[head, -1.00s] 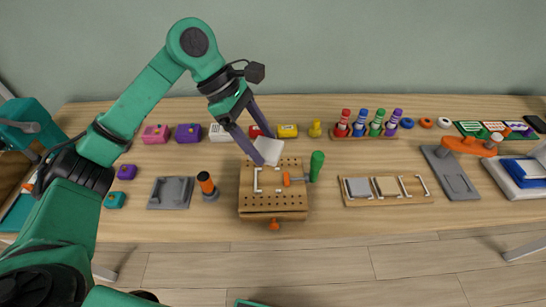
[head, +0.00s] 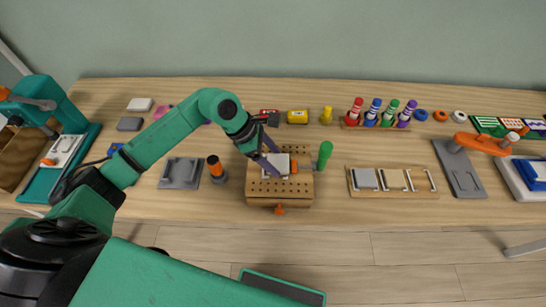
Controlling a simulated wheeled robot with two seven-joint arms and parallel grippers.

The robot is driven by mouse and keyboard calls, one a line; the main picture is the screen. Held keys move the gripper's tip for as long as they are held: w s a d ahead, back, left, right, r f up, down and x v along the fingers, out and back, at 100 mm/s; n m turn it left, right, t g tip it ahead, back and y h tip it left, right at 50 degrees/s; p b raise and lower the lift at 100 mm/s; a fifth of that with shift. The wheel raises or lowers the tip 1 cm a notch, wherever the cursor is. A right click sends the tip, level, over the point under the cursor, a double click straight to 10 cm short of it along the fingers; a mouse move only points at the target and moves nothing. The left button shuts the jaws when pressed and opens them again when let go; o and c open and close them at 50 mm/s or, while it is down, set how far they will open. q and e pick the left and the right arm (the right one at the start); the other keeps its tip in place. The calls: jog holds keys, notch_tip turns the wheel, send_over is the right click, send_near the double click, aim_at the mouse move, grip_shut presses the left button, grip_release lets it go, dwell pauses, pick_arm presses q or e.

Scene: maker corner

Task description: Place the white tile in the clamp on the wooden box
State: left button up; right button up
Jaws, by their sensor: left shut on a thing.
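The wooden box (head: 280,187) stands at the middle of the bench, with rows of holes in its top. The white tile (head: 279,163) is at the box top beside the clamp, partly hidden by my fingers. My left gripper (head: 270,164) is shut on the tile from the upper left. I cannot tell whether the tile touches the clamp's jaws. My right gripper is not in view.
A green-handled tool (head: 325,155) stands close at the right of the box. An orange-topped cylinder (head: 216,168) and a grey fixture (head: 181,173) are to the left. A wooden tray with tiles (head: 392,194) lies to the right. The bench front edge is just below the box.

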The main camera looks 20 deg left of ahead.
pick_arm(q)
jog(key=shift+f, duration=0.5)
jog(key=o, duration=1.3)
jog(key=b+v, duration=0.3)
jog(key=v, duration=0.9)
